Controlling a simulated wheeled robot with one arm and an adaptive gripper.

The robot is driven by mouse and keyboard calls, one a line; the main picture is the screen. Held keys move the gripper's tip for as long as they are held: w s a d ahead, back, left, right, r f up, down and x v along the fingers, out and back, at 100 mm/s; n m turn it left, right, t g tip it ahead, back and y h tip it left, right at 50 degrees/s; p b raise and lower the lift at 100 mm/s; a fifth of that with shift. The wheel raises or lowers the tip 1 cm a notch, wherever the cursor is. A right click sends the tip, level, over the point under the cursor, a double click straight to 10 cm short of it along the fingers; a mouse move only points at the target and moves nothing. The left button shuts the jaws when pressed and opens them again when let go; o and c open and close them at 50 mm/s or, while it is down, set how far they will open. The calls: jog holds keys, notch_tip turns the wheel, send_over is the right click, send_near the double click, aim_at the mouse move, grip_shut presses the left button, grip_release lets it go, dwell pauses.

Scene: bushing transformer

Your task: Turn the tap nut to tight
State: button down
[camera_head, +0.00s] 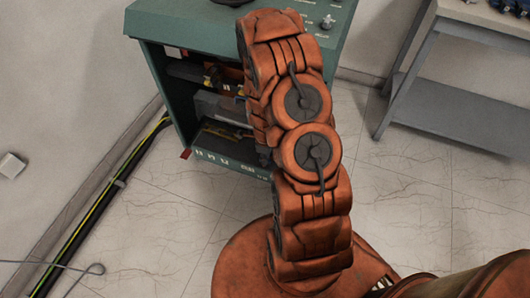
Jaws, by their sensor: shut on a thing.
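I cannot make out the tap nut in the head view. The green transformer cabinet (160,22) stands at the upper middle with its front open. Inside it are dark shelves, a grey box (222,108) and small yellow and red parts. My orange arm rises in front of the cabinet and covers its right side. My gripper is hidden behind my own arm, so what it holds does not show.
A small knob (327,22) sits on the cabinet top. A grey metal bench (460,90) stands at the right. Black and yellow-green cables (88,215) run along the left wall. The tiled floor (400,190) between my arm and the bench is clear.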

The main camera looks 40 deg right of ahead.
jog(key=shift+r+m+p, duration=0.1)
jog(key=shift+m+p, duration=0.5)
jog(key=shift+p, duration=0.05)
jog(key=shift+s, duration=0.1)
jog(key=c, duration=1.2)
grip_release()
jog(key=shift+r, duration=5.85)
